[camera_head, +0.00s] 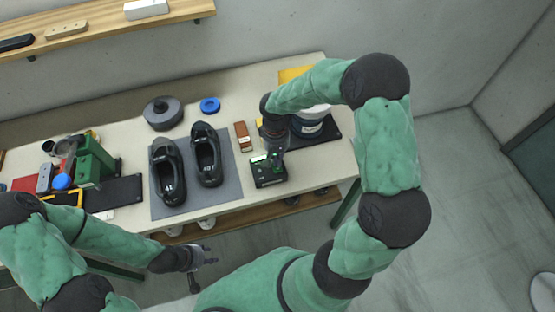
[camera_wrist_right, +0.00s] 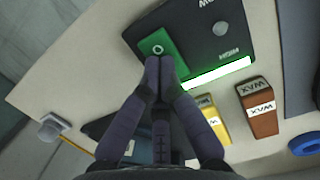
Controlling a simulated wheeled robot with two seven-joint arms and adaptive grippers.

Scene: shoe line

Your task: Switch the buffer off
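The black control box (camera_head: 269,172) stands near the front edge of the table, right of the shoes. In the right wrist view the box (camera_wrist_right: 205,40) carries a green switch plate (camera_wrist_right: 158,42) with a white ring mark, a small grey knob and a glowing green bar (camera_wrist_right: 218,73). My right gripper (camera_head: 277,166) is over the box. In the wrist view its fingertips (camera_wrist_right: 160,64) are together, empty, at the edge of the green plate; I cannot tell whether they touch it. My left gripper (camera_head: 207,256) is empty, fingers apart, in front of the table.
Two black shoes (camera_head: 207,157) lie on a grey mat (camera_head: 229,185). A brown wax block (camera_wrist_right: 259,107) and a yellow one (camera_wrist_right: 213,120) lie beside the box. A green machine (camera_head: 92,162) stands at the left.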

